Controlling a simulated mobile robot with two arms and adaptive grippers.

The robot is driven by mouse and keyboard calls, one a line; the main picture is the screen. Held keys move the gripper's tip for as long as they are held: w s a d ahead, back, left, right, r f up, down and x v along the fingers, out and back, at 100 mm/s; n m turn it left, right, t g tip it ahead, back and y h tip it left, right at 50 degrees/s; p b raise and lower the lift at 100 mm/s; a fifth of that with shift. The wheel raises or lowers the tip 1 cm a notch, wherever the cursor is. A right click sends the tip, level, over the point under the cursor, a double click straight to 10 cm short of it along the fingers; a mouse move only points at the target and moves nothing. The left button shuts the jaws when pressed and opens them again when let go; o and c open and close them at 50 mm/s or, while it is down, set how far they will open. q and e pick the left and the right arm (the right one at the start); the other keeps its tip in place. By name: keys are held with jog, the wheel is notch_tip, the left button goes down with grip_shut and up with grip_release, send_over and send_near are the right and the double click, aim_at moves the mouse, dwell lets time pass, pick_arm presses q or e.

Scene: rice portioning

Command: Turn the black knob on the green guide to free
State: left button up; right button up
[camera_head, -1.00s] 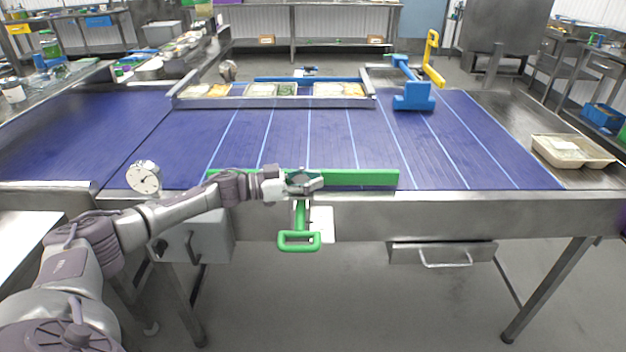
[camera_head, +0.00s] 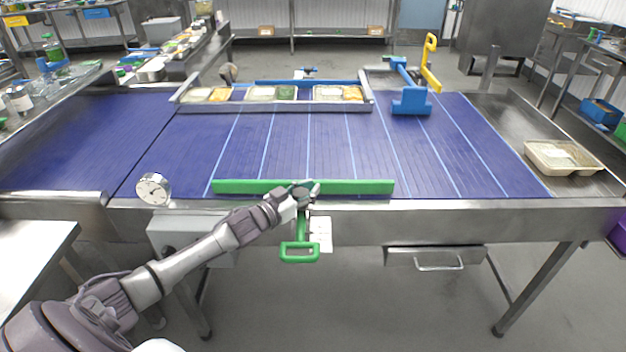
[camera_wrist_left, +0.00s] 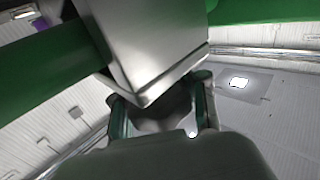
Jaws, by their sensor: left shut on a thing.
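The green guide (camera_head: 250,187) is a long bar lying along the near edge of the blue conveyor. A green loop handle (camera_head: 299,252) hangs below its middle. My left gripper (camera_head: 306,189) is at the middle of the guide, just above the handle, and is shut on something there. The black knob is hidden by the gripper, so its setting cannot be read. In the left wrist view the gripper's fingers (camera_wrist_left: 160,112) sit by a grey metal block (camera_wrist_left: 145,45), with the green guide (camera_wrist_left: 45,68) beside it. My right gripper is not in view.
A round white dial (camera_head: 153,188) stands at the conveyor's near left edge. A tray of food portions (camera_head: 275,105) spans the back. A beige container (camera_head: 562,157) lies at right. The middle belt is clear.

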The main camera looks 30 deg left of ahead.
pick_arm(q)
jog(key=n+y+p, duration=0.1)
jog(key=n+y, duration=0.1)
jog(key=y, duration=0.1)
jog(key=shift+s+a+f, duration=0.1)
jog(key=shift+a, duration=0.05)
jog(key=n+y, duration=0.2)
jog(key=shift+a+f+y+p, duration=0.2)
jog(key=shift+y+p, duration=0.1)
jog(key=shift+y, duration=0.1)
jog(key=shift+a+f+n+y, duration=0.1)
jog(key=shift+a+n+y, duration=0.1)
jog(key=shift+n+y, duration=0.7)
jog(key=shift+s+a+n+g+y, duration=0.15)
jog(key=shift+n+y, duration=0.1)
jog(key=shift+y, duration=0.3)
jog(key=shift+w+a+n+g+y, duration=0.1)
jog(key=shift+n+y, duration=0.1)
jog(key=shift+y, duration=0.4)
jog(key=shift+s+a+n+g+y, duration=0.15)
jog(key=shift+n+y, duration=0.1)
jog(key=shift+y, duration=0.3)
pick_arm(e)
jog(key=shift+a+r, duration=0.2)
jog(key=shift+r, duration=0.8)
pick_arm(q)
jog(key=shift+o, duration=0.2)
jog(key=shift+d, duration=0.1)
